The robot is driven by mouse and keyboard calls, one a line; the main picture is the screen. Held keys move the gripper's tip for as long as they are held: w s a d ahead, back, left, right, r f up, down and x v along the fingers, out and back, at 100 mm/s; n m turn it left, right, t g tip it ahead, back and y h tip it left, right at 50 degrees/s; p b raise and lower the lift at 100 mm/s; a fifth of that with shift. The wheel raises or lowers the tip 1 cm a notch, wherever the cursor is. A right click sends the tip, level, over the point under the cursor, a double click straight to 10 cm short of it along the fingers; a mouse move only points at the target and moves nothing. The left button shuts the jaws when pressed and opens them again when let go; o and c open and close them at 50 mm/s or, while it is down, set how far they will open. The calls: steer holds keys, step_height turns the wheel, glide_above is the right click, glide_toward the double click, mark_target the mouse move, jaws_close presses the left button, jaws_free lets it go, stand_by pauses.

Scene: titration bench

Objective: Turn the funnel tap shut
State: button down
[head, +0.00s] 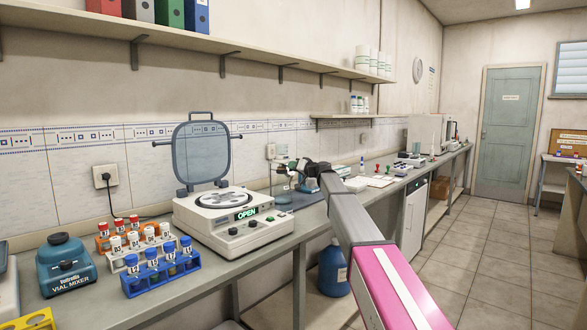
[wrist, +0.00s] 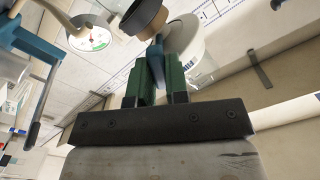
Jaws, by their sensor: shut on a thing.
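My gripper (wrist: 156,76) has two green fingers, shut on a narrow blue-grey piece (wrist: 155,55) that looks like the handle of the funnel tap. A round brown-and-black part (wrist: 144,16) and a pale round body (wrist: 186,40) show just beyond the fingertips. In the head view my gripper (head: 306,175) is small and dark, reaching in beside the stand on the bench. The funnel is mostly hidden there by my arm and gripper. I cannot tell the tap's exact angle.
The stand's blue base (head: 296,201) rests on the bench. Left of it is a white centrifuge (head: 222,218) with its lid raised, showing OPEN. Vial racks (head: 160,272) and a vial mixer (head: 66,266) stand nearer. A blue clamp (wrist: 35,45) shows at left in the wrist view.

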steer(key=m, duration=1.1)
steer(key=shift+w+d+f+m, duration=0.1)
steer(key=shift+f+m, duration=0.1)
steer(key=shift+m, duration=0.1)
stand_by(0.4)
steer(key=c, duration=1.1)
jaws_free()
steer(key=v, duration=1)
steer(key=shift+s+d, duration=0.3)
